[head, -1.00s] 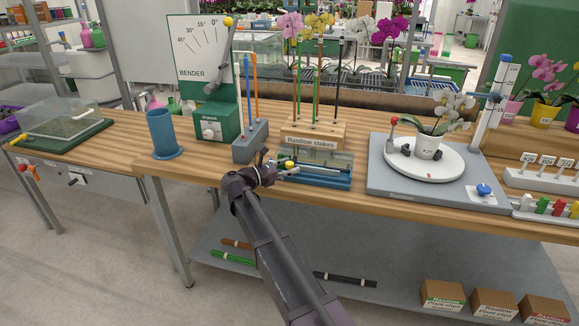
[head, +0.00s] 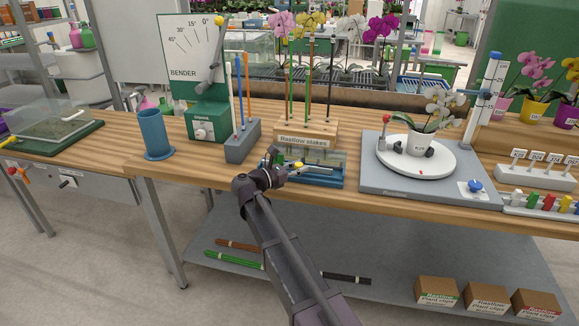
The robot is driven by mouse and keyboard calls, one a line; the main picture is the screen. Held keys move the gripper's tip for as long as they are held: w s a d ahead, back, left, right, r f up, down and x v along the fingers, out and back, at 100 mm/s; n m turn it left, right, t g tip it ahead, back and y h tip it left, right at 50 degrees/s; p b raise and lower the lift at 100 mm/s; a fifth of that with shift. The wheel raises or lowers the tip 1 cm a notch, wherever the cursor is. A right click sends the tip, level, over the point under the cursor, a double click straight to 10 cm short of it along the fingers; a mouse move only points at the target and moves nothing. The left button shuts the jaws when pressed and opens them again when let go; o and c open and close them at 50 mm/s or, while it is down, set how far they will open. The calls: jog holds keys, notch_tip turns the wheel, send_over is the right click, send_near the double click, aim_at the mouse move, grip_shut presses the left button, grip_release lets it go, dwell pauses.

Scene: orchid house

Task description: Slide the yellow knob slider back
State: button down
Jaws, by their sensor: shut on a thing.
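The yellow knob (head: 298,164) sits on the low blue slider fixture (head: 318,183) at the bench's front edge, in front of the stakes block. Beside the knob a pale grey bar points right. My gripper (head: 286,169) reaches in from the left, at knob height, and is shut on the knob. Its fingertips are small and dark here, so the exact contact is hard to see. My wrist hides the fixture's left end. The fixture has a clear, see-through part behind the knob.
The stakes block (head: 306,135) stands right behind the fixture. A grey rack (head: 242,145) and blue cup (head: 153,135) stand left. The grey turntable base (head: 375,182) with a potted orchid (head: 421,144) is close on the right. Bare wood (head: 200,165) lies left.

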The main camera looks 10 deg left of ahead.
jog(key=shift+d, duration=0.25)
jog(key=shift+c, duration=1.9)
grip_release()
jog(key=shift+d, duration=0.1)
jog(key=shift+s+a, duration=0.15)
jog(key=shift+a, duration=0.15)
jog(key=v, duration=1.1)
jog(key=shift+s+a, duration=0.15)
jog(key=shift+s, duration=0.05)
